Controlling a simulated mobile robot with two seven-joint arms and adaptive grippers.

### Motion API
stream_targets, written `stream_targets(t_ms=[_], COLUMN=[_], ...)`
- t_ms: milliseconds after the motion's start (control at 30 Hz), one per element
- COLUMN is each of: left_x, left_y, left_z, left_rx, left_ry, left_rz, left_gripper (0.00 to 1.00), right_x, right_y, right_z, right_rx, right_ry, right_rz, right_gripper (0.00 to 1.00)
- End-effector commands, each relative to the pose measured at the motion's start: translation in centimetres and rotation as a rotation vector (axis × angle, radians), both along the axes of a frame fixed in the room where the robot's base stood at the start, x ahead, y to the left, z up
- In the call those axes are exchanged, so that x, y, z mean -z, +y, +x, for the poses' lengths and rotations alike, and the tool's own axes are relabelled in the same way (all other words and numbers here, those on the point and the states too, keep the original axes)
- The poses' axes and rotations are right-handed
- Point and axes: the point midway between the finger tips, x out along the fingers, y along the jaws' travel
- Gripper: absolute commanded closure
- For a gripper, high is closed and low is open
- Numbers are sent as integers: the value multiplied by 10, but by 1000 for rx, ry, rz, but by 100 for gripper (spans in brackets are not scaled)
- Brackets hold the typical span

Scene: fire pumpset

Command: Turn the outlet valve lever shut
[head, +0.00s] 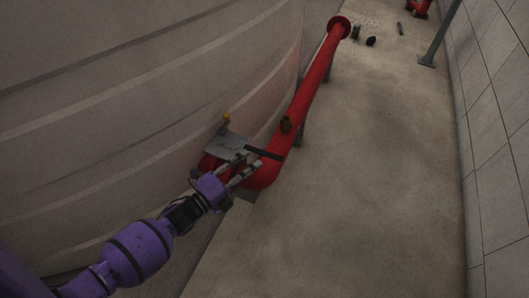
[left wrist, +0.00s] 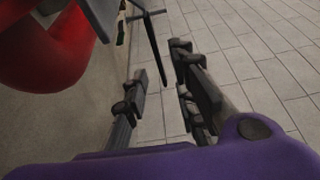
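The outlet valve lever (head: 264,153) is a dark flat bar beside the lower end of the red pipe, at the tank's side. In the left wrist view the lever (left wrist: 153,38) is a thin dark bar, with its end near the gap between the finger tips. My left gripper (head: 252,166) is close to the lever in the head view. I cannot tell whether a finger touches the lever. My right gripper is not in view.
The red pipe (head: 312,88) runs along the tank wall (head: 130,100). A grey plate (head: 226,145) with a yellow knob (head: 226,117) sits by the valve. Open floor (head: 350,190) lies right of the pipe, up to a tiled wall (head: 495,130). A grey post (head: 438,38) stands farther back.

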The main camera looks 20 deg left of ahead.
Motion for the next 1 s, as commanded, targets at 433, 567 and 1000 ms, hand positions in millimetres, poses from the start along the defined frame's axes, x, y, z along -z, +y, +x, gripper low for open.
stream_targets(t_ms=[433,567,1000], left_x=[2,1,1], left_y=[-27,-30,-30], left_z=[59,65,66], left_rx=[-1,-1,-1], left_ry=[2,3,4], left_rz=[-2,-2,-2], left_gripper=[75,75,99], right_x=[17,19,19], right_y=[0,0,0], right_z=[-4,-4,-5], right_rx=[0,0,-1], right_ry=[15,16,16], right_rz=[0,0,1], right_gripper=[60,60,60])
